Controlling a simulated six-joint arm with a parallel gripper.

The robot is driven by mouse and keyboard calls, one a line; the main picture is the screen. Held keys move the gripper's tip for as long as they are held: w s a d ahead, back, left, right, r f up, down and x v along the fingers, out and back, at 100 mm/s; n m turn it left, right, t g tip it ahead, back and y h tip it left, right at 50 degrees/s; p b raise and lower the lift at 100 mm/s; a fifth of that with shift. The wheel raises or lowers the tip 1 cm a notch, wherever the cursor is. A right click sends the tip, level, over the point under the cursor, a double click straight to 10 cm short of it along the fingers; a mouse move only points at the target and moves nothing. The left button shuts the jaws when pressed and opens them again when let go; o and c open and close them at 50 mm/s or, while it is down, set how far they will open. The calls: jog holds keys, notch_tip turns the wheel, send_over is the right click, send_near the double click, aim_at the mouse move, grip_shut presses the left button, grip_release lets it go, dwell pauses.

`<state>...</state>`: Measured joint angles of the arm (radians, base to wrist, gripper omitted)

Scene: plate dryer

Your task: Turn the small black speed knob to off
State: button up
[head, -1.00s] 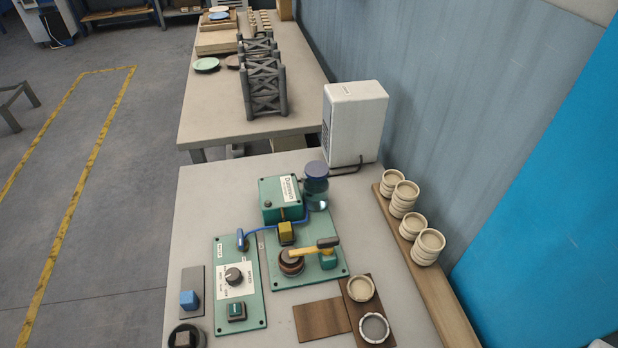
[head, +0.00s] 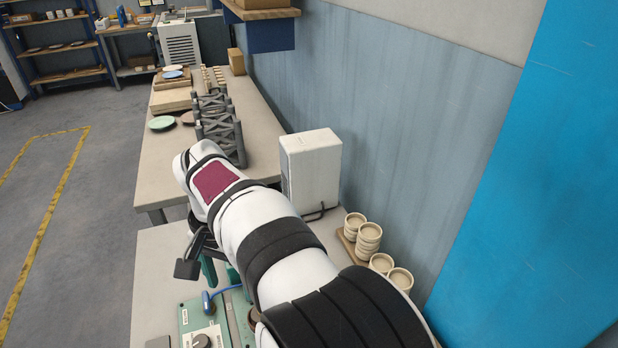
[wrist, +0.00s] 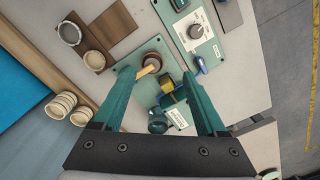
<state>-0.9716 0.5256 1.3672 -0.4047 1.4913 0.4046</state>
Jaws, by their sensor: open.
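The small black speed knob (head: 202,341) sits on a white dial label (head: 203,333) on the green control panel (head: 188,316), at the bottom edge of the head view. In the wrist view the knob (wrist: 195,31) shows whole, at the upper right, beyond the fingertips. My gripper (wrist: 158,82) is open with nothing between its green fingers that it grips. It is above the bench, and the knob lies clear of both fingers. In the head view my arm hides much of the bench, and the gripper is mostly hidden behind the wrist.
A white box (head: 312,170) and stacked cups (head: 368,238) stand along the wall side. A dark rack (head: 221,125) is on the far table.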

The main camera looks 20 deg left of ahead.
jog(key=n, duration=0.1)
send_near(200, 341)
notch_tip(200, 341, down, 8)
jog(key=shift+s+a+f, duration=0.1)
jog(key=shift+f, duration=0.15)
grip_shut()
